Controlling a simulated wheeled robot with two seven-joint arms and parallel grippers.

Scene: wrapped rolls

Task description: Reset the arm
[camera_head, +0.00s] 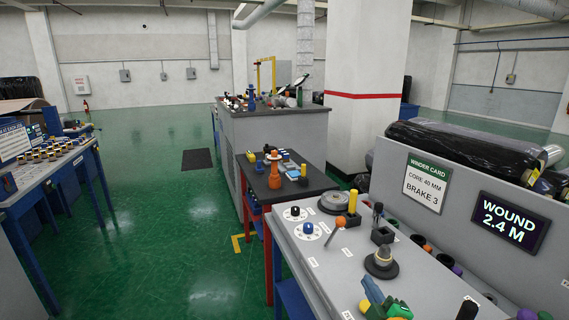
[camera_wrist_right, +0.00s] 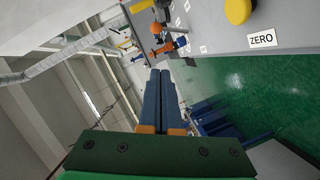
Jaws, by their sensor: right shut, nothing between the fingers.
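My right gripper (camera_head: 369,286) is low in the head view, above the near part of the grey bench, with blue fingers and a green body. In the right wrist view, its two blue fingers (camera_wrist_right: 160,74) lie together, shut and empty. They point past the bench edge, apart from the orange and blue items seen beyond. My left gripper is not in view.
The grey bench (camera_head: 318,255) holds a round metal disc (camera_head: 334,203), a yellow cylinder (camera_head: 352,202) and a dark-based spindle (camera_head: 382,262). A grey panel with a winder card (camera_head: 427,182) and display (camera_head: 510,223) stands to the right. Green floor (camera_head: 170,240) lies open at left.

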